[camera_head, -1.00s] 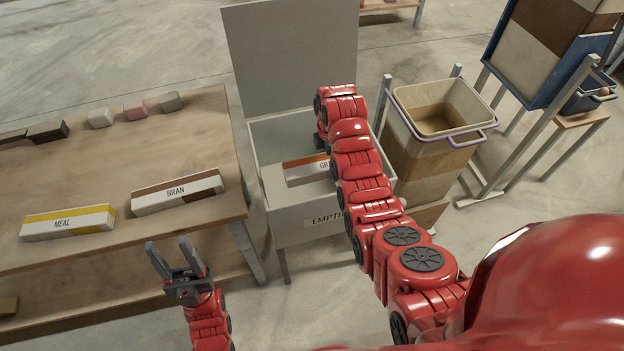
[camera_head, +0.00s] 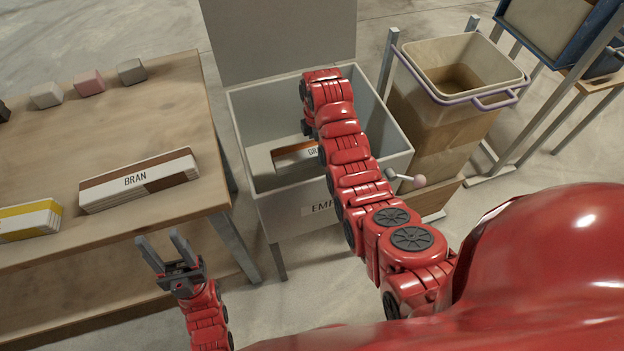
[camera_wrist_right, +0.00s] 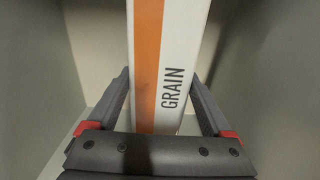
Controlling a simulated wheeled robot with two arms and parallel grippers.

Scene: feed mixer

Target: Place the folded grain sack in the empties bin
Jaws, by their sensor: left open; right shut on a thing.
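The folded grain sack (camera_head: 292,152), white with an orange-brown stripe, is inside the grey empties bin (camera_head: 280,214), whose lid stands open. My right arm reaches over the bin's front and hides part of the sack in the head view. In the right wrist view, the sack (camera_wrist_right: 146,60) with its GRAIN lettering runs between the two fingers of my right gripper (camera_wrist_right: 163,92), which is shut on it. Grey bin walls show on both sides there. I cannot tell whether the sack touches the bin floor. My left gripper (camera_head: 166,255) is open and empty, in front of the table.
A wooden table (camera_head: 120,130) at left holds the bran sack (camera_head: 140,180), the meal sack (camera_head: 28,221) and several small blocks. A lever with a pink knob (camera_head: 419,182) is at the bin's right side. A tall tan container (camera_head: 440,125) stands right of the bin.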

